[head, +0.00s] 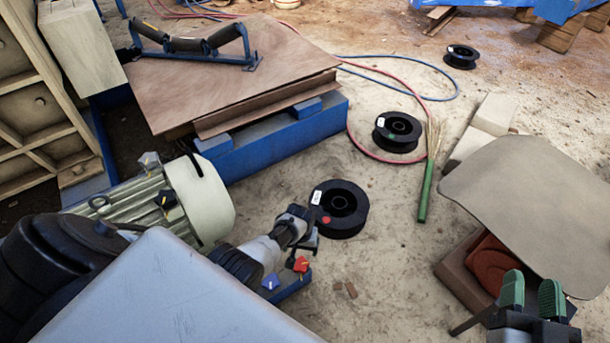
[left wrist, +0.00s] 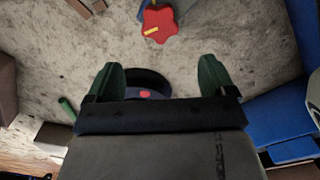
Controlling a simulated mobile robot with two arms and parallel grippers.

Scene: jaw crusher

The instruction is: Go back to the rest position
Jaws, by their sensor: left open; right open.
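My left gripper (head: 312,224) is at the end of the arm coming in from the lower left, beside a black spool (head: 343,208) on the ground. In the left wrist view its green fingers (left wrist: 158,78) are apart, with nothing held between them. The dark spool (left wrist: 150,78) shows beyond and between them. A red star-shaped knob (head: 301,264) is just below the left gripper; it also shows in the left wrist view (left wrist: 160,22). My right gripper (head: 531,292) is at the lower right, its green fingers apart and empty, in front of a brown box (head: 460,272).
A motor (head: 150,200) stands at the left beside a blue frame (head: 275,140) with a wooden board (head: 225,75). A grey-beige sheet (head: 535,205) lies over the box. A green-handled brush (head: 425,190), further spools (head: 398,132) and hoses lie on the dirt ground. The middle ground is mostly clear.

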